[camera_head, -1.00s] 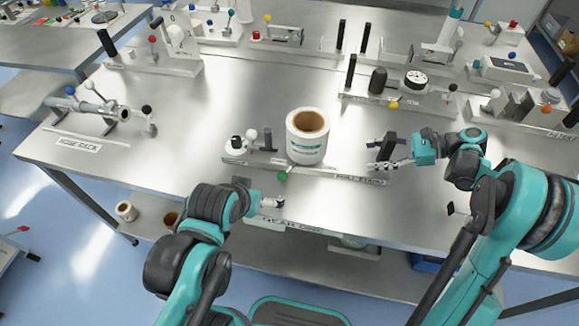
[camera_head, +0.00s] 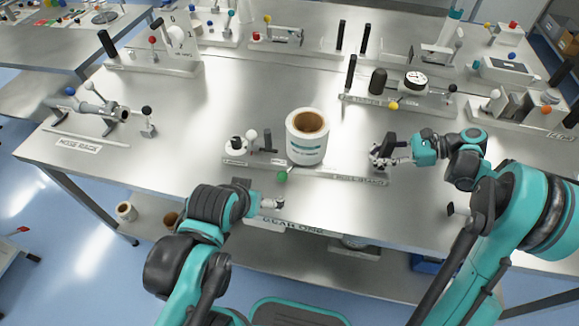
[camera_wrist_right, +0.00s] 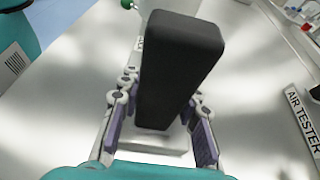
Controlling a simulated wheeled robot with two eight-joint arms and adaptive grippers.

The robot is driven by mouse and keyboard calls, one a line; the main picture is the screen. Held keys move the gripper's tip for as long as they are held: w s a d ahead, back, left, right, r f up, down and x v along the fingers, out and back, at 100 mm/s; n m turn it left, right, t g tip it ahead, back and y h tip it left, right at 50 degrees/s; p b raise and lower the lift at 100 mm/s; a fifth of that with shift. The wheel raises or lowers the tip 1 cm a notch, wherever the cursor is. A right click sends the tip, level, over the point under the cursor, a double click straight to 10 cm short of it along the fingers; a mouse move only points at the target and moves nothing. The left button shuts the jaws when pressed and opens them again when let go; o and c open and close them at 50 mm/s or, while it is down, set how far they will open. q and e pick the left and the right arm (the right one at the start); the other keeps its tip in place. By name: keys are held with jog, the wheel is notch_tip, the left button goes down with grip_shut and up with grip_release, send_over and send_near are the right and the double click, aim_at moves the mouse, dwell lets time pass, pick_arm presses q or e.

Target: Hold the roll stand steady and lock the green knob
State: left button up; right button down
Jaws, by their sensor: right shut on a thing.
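The roll stand (camera_head: 333,175) is a long, low grey base at the table's front edge, with a white roll (camera_head: 307,148) upright on it. A green knob (camera_head: 281,177) sits at its front edge; it also shows at the top of the right wrist view (camera_wrist_right: 127,4). My right gripper (camera_head: 379,158) is shut on the black upright handle (camera_wrist_right: 172,75) at the stand's right end, one finger on each side. My left gripper (camera_head: 277,203) is just in front of and below the green knob, apart from it; its fingers are too small to read.
A hose rack (camera_head: 95,108) stands at the left. A stand with a round gauge (camera_head: 413,79) is behind at the right. An air tester label (camera_wrist_right: 302,117) shows in the right wrist view. The table between the hose rack and roll stand is clear.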

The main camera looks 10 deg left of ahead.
pick_arm(q)
jog(key=shift+s+f+b, duration=0.1)
jog(key=shift+f+b, duration=0.2)
jog(key=shift+b, duration=0.05)
dwell(1.3)
jog(key=shift+r, duration=0.2)
jog(key=c, duration=1)
jog(key=w+r+n, duration=0.1)
jog(key=w+r+n+g, duration=0.1)
jog(key=w+r+g, duration=0.1)
jog(key=shift+w+a+r+n, duration=0.1)
jog(key=shift+a+n, duration=0.2)
jog(key=shift+n, duration=0.1)
grip_shut()
jog(key=w+a+r+n+g+h, duration=0.1)
jog(key=w+r+n+g, duration=0.1)
jog(key=w, duration=0.4)
jog(key=w+a+r+n+g+h, duration=0.1)
jog(key=w+a+r+n+g, duration=0.1)
jog(key=w+n, duration=0.4)
jog(key=shift+a+r+n+g, duration=0.3)
jog(key=shift+r+n+g, duration=0.4)
jog(key=shift+g, duration=0.5)
